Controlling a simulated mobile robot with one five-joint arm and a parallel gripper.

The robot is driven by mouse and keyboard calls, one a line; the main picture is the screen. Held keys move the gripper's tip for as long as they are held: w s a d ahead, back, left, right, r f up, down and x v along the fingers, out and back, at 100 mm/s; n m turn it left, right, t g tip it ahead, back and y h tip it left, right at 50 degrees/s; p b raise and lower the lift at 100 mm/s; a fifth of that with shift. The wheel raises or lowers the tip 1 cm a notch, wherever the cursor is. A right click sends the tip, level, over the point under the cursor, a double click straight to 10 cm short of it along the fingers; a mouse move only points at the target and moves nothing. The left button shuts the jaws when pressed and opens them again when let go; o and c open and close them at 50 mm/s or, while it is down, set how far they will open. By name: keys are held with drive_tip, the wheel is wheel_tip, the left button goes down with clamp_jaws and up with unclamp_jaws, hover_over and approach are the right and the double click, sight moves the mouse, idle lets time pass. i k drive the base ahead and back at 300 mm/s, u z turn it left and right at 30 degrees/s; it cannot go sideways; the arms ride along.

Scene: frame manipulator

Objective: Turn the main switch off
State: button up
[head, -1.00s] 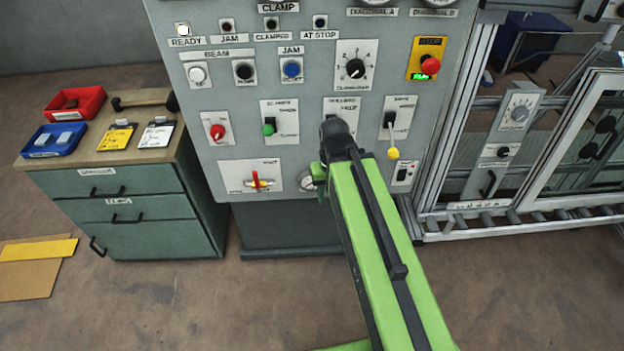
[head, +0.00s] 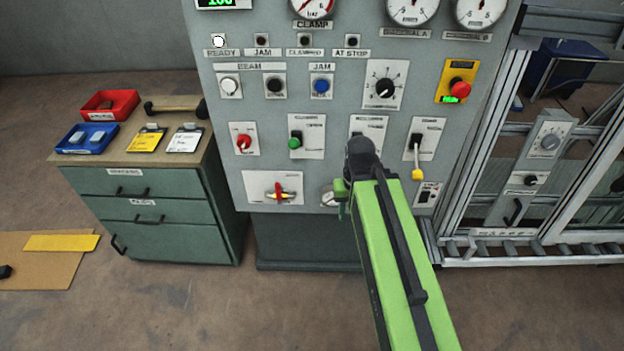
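A grey control panel (head: 300,160) stands ahead of me. The label naming the main switch is too blurred to read. At the lower right is a small black switch (head: 428,194) on a white plate. My green arm reaches up to the panel's lower middle. My gripper (head: 342,190) is mostly hidden behind the arm's black joint, right of the red handle and left of the black switch. Its opening does not show.
Levers and knobs crowd the panel, among them a yellow-tipped lever (head: 417,165) and a red button on yellow (head: 460,90). The READY lamp (head: 218,41) is lit white. A green cabinet (head: 150,225) stands left, an aluminium frame right. The floor in front is clear.

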sight(244, 142)
drive_tip(key=u, duration=2.65)
drive_tip(key=k, duration=1.3)
drive_tip(key=z, duration=0.45)
drive_tip(key=i, duration=1)
drive_tip(key=u, duration=0.1)
